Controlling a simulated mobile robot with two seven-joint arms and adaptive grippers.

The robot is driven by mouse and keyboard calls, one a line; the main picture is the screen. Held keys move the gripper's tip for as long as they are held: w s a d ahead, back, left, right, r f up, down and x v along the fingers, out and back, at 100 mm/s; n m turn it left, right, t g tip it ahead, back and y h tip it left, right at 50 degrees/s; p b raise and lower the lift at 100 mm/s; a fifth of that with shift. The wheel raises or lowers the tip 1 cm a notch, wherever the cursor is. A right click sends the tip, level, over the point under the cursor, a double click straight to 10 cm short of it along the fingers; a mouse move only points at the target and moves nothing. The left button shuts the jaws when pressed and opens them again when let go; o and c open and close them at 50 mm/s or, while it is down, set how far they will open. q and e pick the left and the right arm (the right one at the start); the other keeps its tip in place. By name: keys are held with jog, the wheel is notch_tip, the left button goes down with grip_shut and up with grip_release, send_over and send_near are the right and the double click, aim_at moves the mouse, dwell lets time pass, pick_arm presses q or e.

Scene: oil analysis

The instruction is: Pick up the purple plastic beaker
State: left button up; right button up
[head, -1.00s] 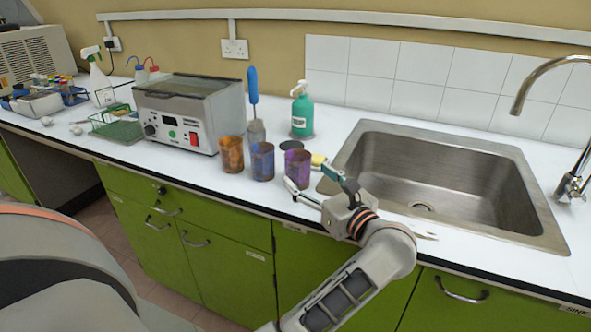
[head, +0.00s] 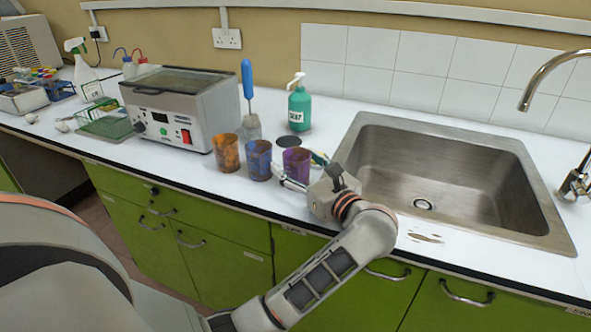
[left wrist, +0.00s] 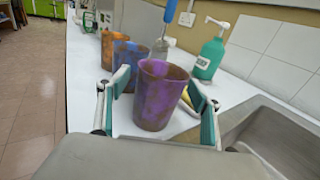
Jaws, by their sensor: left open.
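The purple plastic beaker (head: 296,160), stained with brown, stands upright on the white worktop left of the sink. In the left wrist view the purple beaker (left wrist: 160,92) is large and central, between the two open teal fingers. My left gripper (head: 298,172) is open at the beaker's near right side, with one finger on each side of it. In the left wrist view there is a gap at the left finger; contact on the right cannot be told. My right gripper is not in view.
A blue beaker (head: 258,160) and an orange beaker (head: 227,153) stand close to the left. Behind are a blue-handled brush (head: 247,80) in a glass vessel and a green soap bottle (head: 299,108). The sink (head: 345,165) lies to the right. A heating bath (head: 180,110) stands at left.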

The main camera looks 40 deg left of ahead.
pick_arm(q)
jog(key=c, duration=1.2)
jog(key=shift+o, duration=0.2)
